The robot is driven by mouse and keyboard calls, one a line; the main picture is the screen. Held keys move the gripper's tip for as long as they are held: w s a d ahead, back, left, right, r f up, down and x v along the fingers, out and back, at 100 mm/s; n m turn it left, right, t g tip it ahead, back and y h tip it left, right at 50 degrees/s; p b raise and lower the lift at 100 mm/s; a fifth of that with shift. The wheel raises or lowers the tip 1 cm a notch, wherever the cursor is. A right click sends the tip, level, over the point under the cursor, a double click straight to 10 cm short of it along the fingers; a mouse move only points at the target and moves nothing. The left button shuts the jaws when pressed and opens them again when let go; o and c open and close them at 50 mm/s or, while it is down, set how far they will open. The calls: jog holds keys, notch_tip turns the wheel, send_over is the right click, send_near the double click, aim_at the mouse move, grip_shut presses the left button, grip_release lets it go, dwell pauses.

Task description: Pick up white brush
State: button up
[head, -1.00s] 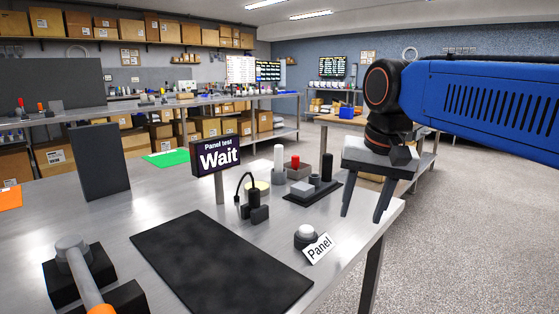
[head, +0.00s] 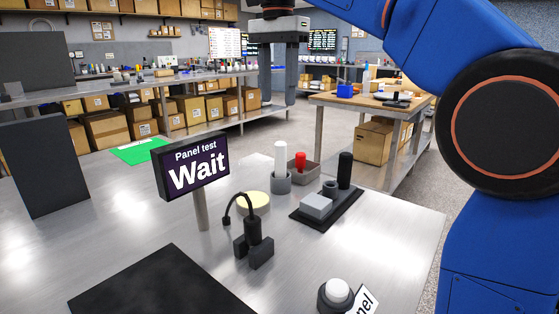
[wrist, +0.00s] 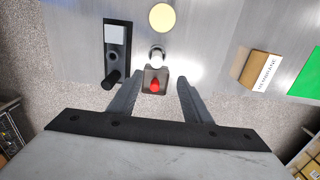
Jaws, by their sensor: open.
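The white brush (head: 280,157) appears as a white upright cylinder in a small grey round holder (head: 281,183) on the steel bench. In the wrist view the white brush (wrist: 156,52) is seen from above, just beyond the fingertips. My gripper (head: 278,98) is open and empty, pointing down, higher in the picture than the brush and apart from it. In the wrist view my gripper (wrist: 157,86) has its fingers spread on either side of a red object (wrist: 155,86) in a small tray.
Right of the brush are the grey tray (head: 305,172) and a dark base (head: 326,208) with a black post. In front are a yellow disc (head: 254,201), a black cabled device (head: 254,240) and the "Wait" sign (head: 192,166). A white-topped button (head: 337,293) is near the front.

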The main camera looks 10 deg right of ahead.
send_near(280, 160)
jog(key=f, duration=0.1)
jog(key=w+f, duration=0.1)
jog(key=f, duration=0.1)
jog(key=w+f, duration=0.1)
jog(key=f, duration=0.1)
jog(key=shift+a+f, duration=0.1)
jog(key=shift+f, duration=0.05)
jog(key=f, duration=0.4)
jog(key=shift+s+d+f, duration=0.1)
jog(key=shift+s+d, duration=0.2)
jog(key=shift+f, duration=0.65)
grip_shut()
jog(key=shift+r, duration=0.1)
notch_tip(280, 160, up, 10)
jog(key=shift+f, duration=0.1)
